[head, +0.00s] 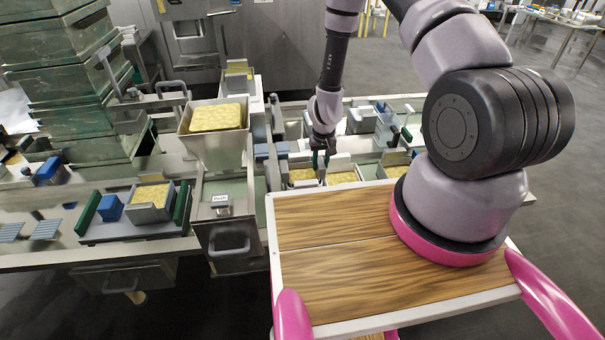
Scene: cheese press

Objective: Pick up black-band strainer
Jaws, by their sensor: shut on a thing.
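My gripper (321,158) is at the far side of the wooden-topped surface, pointing down among a row of small grey box-shaped strainers filled with yellow curd. It is shut on the rim of one of them, which I take to be the black-band strainer (340,167). This one stands low in the row, with yellow curd inside. Another curd-filled strainer (302,177) is just left of my fingers. The fingertips are small and dark here, and the band itself is hard to make out.
A hopper (215,145) with a yellow block stands left of the row. Further left, a tray holds a curd-filled box (151,202) and a blue block (110,208). Green crates (70,80) are stacked at the far left. More curd boxes (396,166) sit right of my gripper.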

